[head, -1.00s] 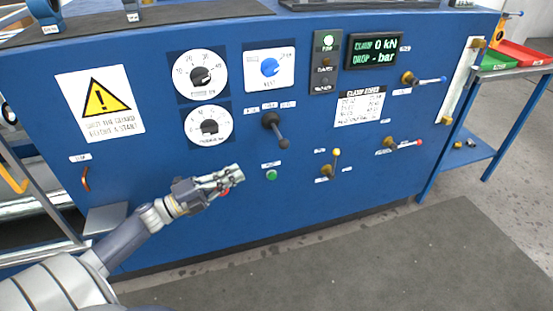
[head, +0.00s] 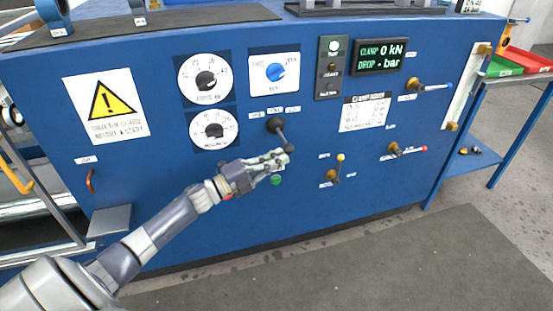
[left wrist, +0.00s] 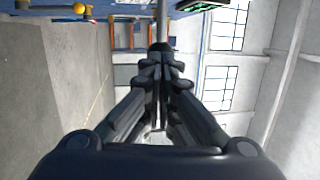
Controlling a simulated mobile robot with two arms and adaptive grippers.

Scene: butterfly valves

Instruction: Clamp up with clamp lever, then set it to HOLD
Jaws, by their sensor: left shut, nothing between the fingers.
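The clamp lever (head: 281,134), a black lever under three small labels, is on the blue panel and slants down to the right to a dark knob. My left gripper (head: 284,160) is shut and empty, with its fingertips just below the knob. In the left wrist view the shut fingers (left wrist: 160,68) point at the dark knob (left wrist: 160,49), which is at or just beyond the tips; I cannot tell whether they touch. The display (head: 381,56) reads CLAMP 0 kN and DROP - bar. My right gripper is not in view.
A green button (head: 276,180) is just below my left gripper. Yellow-tipped (head: 340,158), red-tipped (head: 424,149) and blue-tipped (head: 447,86) valve levers stick out at right. The floor in front is clear.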

